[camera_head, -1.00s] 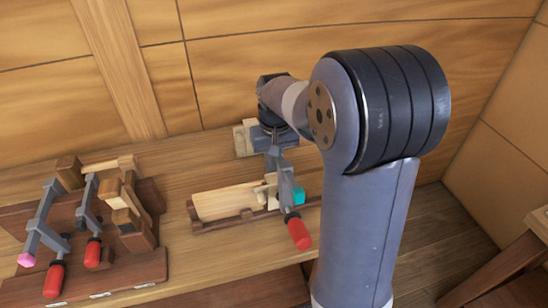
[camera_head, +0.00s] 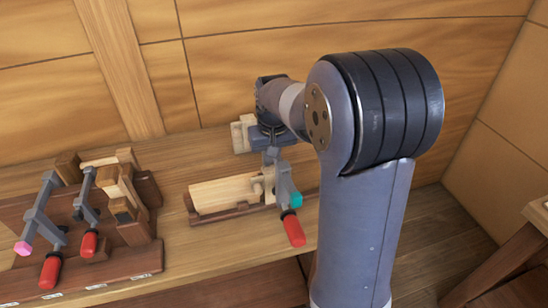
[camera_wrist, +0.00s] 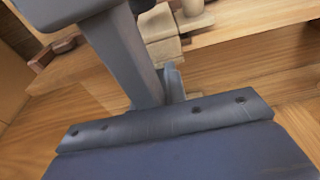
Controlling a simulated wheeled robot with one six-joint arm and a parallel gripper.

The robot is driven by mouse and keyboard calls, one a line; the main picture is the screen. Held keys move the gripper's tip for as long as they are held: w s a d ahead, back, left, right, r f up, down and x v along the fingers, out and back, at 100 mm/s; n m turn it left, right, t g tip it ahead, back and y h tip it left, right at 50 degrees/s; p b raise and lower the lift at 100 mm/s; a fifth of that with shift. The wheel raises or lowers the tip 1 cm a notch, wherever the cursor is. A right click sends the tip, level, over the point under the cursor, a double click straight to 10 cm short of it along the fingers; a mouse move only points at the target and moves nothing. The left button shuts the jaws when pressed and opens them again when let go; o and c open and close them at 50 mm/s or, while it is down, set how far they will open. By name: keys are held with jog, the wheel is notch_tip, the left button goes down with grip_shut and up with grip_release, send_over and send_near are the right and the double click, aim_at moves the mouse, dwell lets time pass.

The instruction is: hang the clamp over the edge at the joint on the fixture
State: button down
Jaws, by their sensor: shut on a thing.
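The clamp (camera_head: 284,187) has a grey bar, a teal tip and a red handle (camera_head: 293,230). In the head view it hangs under my gripper (camera_head: 271,147), at the right end of the fixture (camera_head: 238,212). The fixture is a dark wooden cradle with pale boards (camera_head: 225,193) in it. My gripper is shut on the clamp's upper part. The clamp's grey bar (camera_wrist: 122,50) also fills the upper middle of the wrist view. I cannot tell whether the clamp touches the boards. The fingertips are partly hidden by my arm.
At the left, a dark wooden rack (camera_head: 115,272) holds two more clamps with red handles, one with a pink tip (camera_head: 22,248). A pale block (camera_head: 242,133) stands behind the fixture near the wall. Bench top (camera_head: 178,245) is free between rack and fixture.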

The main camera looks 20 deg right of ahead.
aim_at(272, 167)
jog(key=shift+s+f+g, duration=0.15)
jog(key=shift+s+f, duration=0.05)
jog(key=shift+f, duration=0.7)
jog(key=shift+s+f+g, duration=0.15)
jog(key=shift+f, duration=0.75)
jog(key=c, duration=1.5)
grip_release()
jog(key=shift+o, duration=0.3)
jog(key=shift+w+r, duration=0.2)
jog(key=shift+r, duration=0.2)
jog(key=shift+o, duration=0.4)
jog(key=r, duration=0.1)
jog(key=w+r, duration=0.2)
jog(key=r, duration=0.1)
jog(key=shift+w, duration=0.25)
jog(key=s+r, duration=0.1)
jog(key=r, duration=0.2)
jog(key=s+r, duration=0.1)
jog(key=r, duration=0.2)
jog(key=s+r, duration=0.1)
jog(key=r, duration=0.2)
jog(key=shift+s+r, duration=0.2)
jog(key=shift+s, duration=0.15)
jog(key=shift+f, duration=0.1)
jog(key=f, duration=0.3)
jog(key=w+f, duration=0.1)
jog(key=f, duration=0.2)
jog(key=w+f, duration=0.1)
jog(key=f, duration=0.2)
jog(key=shift+f, duration=0.3)
